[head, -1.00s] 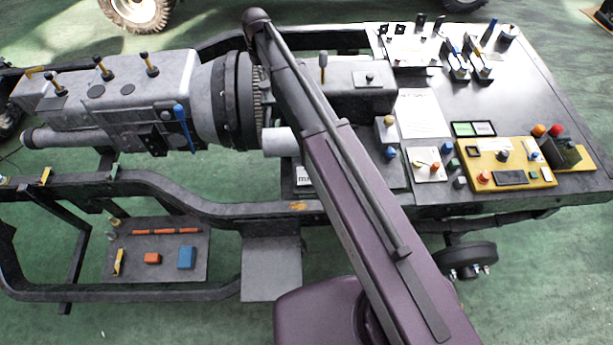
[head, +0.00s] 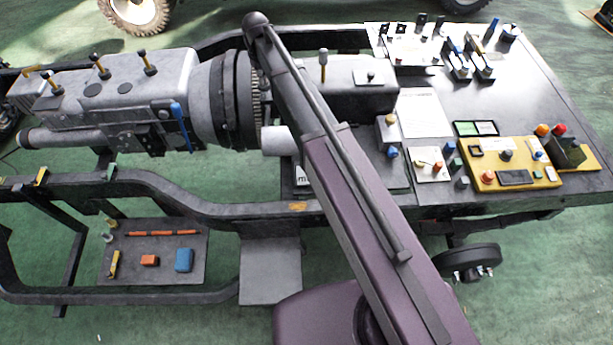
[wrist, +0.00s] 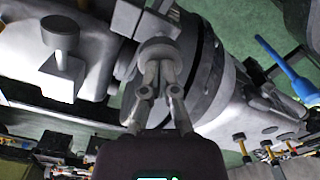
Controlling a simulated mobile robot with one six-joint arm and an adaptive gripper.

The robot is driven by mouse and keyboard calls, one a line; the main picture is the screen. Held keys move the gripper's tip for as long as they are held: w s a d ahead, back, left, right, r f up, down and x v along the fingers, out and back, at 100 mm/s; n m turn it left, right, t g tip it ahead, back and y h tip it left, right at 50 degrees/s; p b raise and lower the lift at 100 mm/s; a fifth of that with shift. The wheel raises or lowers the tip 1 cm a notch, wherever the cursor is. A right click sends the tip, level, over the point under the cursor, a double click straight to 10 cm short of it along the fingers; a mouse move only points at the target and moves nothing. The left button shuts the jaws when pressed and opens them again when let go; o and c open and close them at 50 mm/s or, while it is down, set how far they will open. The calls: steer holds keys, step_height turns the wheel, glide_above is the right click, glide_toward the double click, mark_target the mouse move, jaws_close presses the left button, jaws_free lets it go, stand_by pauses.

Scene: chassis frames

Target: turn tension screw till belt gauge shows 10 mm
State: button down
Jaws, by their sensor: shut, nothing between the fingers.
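In the wrist view my gripper (wrist: 158,72) has its two fingers drawn together at the tips, with nothing between them. A grey round cap (wrist: 159,51) shows right at or just beyond the tips; I cannot tell whether they touch it. In the head view my arm crosses the middle and the gripper is hidden. A dark panel with a partly covered white "m" label (head: 304,171) lies just left of the arm; it may be the gauge, but no reading is legible. I cannot pick out the tension screw or the belt for certain.
A grey gearbox housing (head: 125,95) with upright knobs and a blue lever (head: 181,127) stands at left, beside a toothed ring (head: 257,92). At right, a yellow control box (head: 487,181) and several small parts crowd the dark bench (head: 530,110). A low shelf (head: 205,235) holds small blocks.

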steer(key=shift+f, duration=0.3)
steer(key=shift+r, duration=0.15)
steer(key=shift+r+p, duration=3.6)
steer(key=shift+r, duration=0.05)
steer(key=s+d+f+m+b, duration=0.2)
steer(key=s+d, duration=0.9)
steer(key=s, duration=0.2)
steer(key=s+d+f+m+b, duration=0.3)
steer(key=s+d, duration=0.9)
steer(key=s, duration=0.1)
steer(key=shift+f+m, duration=0.25)
steer(key=shift+m, duration=0.05)
steer(key=shift+s, duration=0.1)
